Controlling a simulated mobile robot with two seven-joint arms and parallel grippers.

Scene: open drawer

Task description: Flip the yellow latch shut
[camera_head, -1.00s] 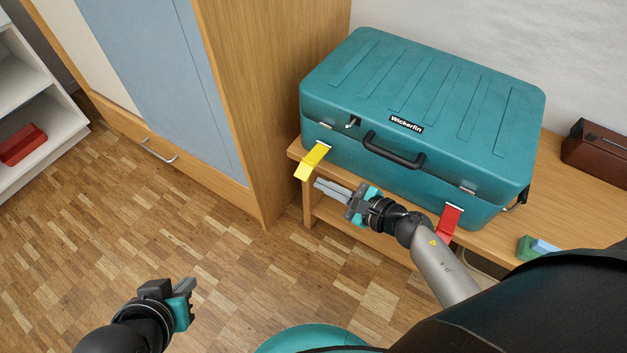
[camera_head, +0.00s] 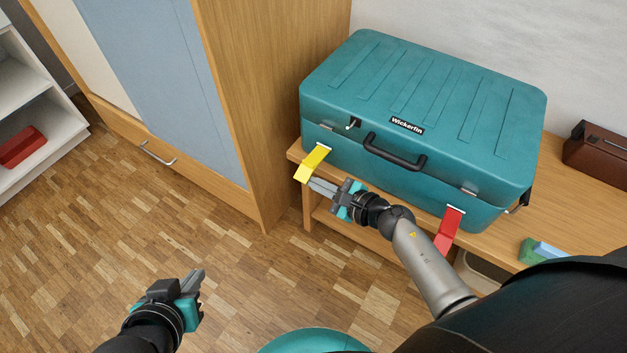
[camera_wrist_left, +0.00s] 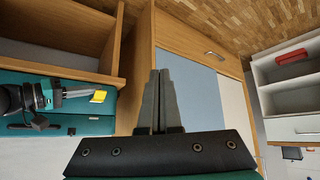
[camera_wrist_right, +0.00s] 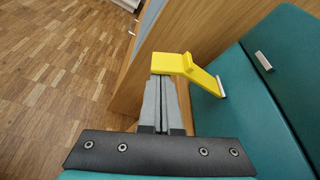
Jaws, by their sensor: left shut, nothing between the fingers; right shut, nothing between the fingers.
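The yellow latch (camera_head: 312,164) sticks outward and down from the front of the teal case (camera_head: 450,110), which has its lid down. It also shows in the right wrist view (camera_wrist_right: 190,69), and small in the left wrist view (camera_wrist_left: 99,96). My right gripper (camera_head: 311,185) is shut and empty, its fingertips at the lower outer end of the yellow latch. In the right wrist view the tips (camera_wrist_right: 163,78) appear just under that end; whether they touch is unclear. My left gripper (camera_head: 199,274) is shut and empty above the floor, far from the case.
A red latch (camera_head: 449,228) hangs out from the case's right front. A black handle (camera_head: 394,153) is between the latches. The case stands on a wooden bench (camera_head: 560,180); a cabinet (camera_head: 240,100) rises at its left. A brown box (camera_head: 600,150) is at right.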

